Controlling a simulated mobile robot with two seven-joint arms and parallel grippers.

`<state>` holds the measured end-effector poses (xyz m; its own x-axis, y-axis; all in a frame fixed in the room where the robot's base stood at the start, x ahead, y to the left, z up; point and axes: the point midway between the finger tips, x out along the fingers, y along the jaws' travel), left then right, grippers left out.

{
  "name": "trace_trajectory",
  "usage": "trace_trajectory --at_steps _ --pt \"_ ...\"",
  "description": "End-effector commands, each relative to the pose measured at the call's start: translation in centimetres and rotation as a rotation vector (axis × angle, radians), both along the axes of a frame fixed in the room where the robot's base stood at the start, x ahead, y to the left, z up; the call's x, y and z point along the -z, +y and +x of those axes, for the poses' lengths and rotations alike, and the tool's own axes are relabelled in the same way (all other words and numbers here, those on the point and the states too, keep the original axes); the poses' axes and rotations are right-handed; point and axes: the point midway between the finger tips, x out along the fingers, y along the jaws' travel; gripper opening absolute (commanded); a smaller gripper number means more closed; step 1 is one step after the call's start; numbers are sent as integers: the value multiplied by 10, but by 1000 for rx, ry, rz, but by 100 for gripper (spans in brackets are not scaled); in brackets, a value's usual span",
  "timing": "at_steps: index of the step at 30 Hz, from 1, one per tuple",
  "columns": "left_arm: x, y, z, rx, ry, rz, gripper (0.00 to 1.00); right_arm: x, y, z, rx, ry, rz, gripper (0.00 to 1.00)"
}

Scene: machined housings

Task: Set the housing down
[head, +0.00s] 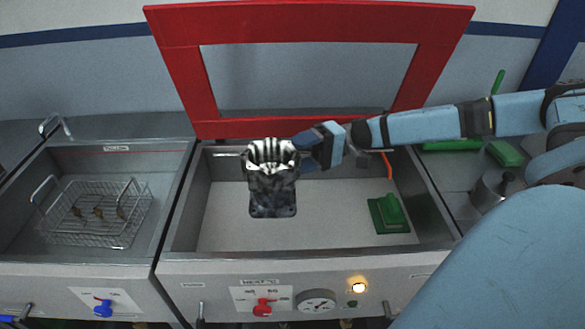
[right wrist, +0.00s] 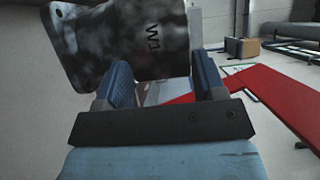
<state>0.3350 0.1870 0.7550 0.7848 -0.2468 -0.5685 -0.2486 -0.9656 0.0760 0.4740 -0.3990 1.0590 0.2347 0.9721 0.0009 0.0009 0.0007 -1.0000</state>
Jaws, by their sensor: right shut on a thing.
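The housing (head: 272,190) is a mottled grey and black metal part with a ribbed, crown-like top. In the head view it is upright over the middle basin (head: 222,225), and I cannot tell whether its base touches the basin floor. My right gripper (head: 303,152) reaches in from the right and is shut on the housing near its top. In the right wrist view the housing (right wrist: 130,40) fills the upper left between the blue fingers (right wrist: 163,85), with dark markings on its side. My left gripper is not in view.
A red frame (head: 180,70) stands raised behind the middle basin. A green block (head: 388,215) lies in the basin at right. A wire basket (head: 97,215) sits in the left basin.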

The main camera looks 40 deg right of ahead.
Motion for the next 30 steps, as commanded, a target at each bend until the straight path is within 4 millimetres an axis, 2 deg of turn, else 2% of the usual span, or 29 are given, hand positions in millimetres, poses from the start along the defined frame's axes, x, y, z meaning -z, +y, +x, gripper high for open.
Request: trace_trajectory --at_steps 9,15,19,26,30 --pt "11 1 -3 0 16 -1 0 76 1 1 0 2 5 0" --pt "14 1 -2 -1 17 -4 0 117 2 1 1 0 4 0" --pt "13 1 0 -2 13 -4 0 132 1 1 1 -1 4 0" --pt "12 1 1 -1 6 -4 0 144 2 1 0 0 4 0" --pt "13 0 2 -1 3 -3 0 163 2 1 1 0 4 0"
